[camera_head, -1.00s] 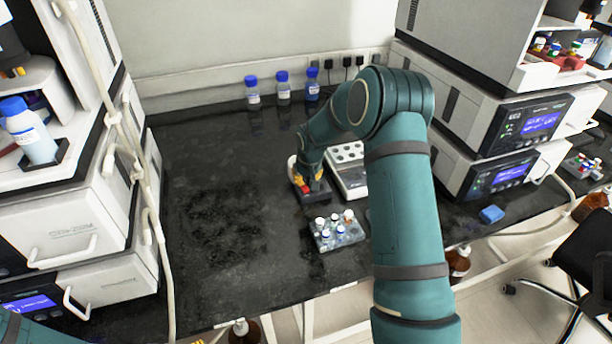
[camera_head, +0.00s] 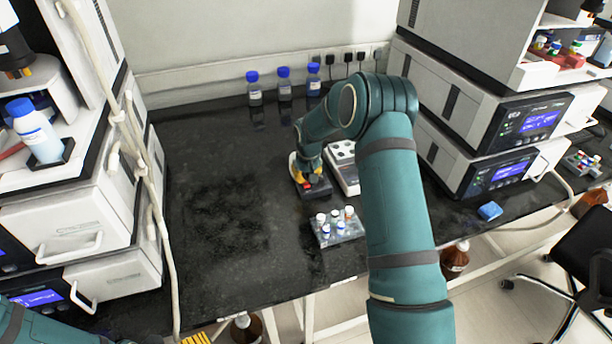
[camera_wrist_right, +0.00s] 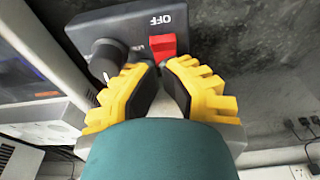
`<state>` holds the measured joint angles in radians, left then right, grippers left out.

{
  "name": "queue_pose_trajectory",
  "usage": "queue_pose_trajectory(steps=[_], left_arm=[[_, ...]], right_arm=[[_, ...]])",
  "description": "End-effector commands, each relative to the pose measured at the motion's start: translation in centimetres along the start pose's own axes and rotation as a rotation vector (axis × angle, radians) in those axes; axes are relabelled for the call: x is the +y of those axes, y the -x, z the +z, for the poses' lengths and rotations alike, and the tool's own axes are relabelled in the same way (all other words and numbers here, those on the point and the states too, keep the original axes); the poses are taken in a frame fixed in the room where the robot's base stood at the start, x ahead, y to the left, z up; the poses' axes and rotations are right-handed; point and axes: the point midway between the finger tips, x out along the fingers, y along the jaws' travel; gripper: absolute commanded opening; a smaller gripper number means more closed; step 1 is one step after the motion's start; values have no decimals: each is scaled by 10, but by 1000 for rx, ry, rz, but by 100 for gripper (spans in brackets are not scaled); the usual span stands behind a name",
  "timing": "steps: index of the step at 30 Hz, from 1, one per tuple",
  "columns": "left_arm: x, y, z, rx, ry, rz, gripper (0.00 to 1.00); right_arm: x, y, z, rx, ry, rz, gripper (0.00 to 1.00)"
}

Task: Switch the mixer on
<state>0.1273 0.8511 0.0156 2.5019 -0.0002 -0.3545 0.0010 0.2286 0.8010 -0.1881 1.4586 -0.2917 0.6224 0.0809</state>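The mixer (camera_head: 320,187) is a small dark unit on the black bench, partly hidden by my right gripper. In the right wrist view its dark face (camera_wrist_right: 200,18) shows the word OFF, a red switch (camera_wrist_right: 163,46) and a black knob (camera_wrist_right: 106,56). My right gripper (camera_wrist_right: 160,68) has yellow ribbed fingers drawn together with only a narrow gap and nothing seen between them. Its tips are at the lower end of the red switch; I cannot tell whether they touch it. A bit of my left gripper (camera_head: 197,339) shows yellow at the bottom edge, mostly cut off.
A white block with round wells (camera_head: 343,168) stands right of the mixer. A rack of small vials (camera_head: 337,230) sits in front. Several blue-capped bottles (camera_head: 284,85) stand at the back. Instrument stacks flank the bench; its left middle (camera_head: 215,200) is clear.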

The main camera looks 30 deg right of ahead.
Motion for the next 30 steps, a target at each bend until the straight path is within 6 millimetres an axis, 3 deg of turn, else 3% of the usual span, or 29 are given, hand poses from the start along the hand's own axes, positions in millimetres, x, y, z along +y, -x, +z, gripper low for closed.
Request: queue_pose_trajectory(steps=[17, 25, 30], left_arm=[[2, 6, 0, -3, 1, 0, 100], [12, 32, 2, -14, 2, 1, 100], [12, 34, 3, -16, 3, 1, 100]], right_arm=[[4, 11, 15, -8, -3, 6, 0], [2, 56, 10, -7, 0, 3, 0], [0, 89, 25, -6, 1, 1, 0]])
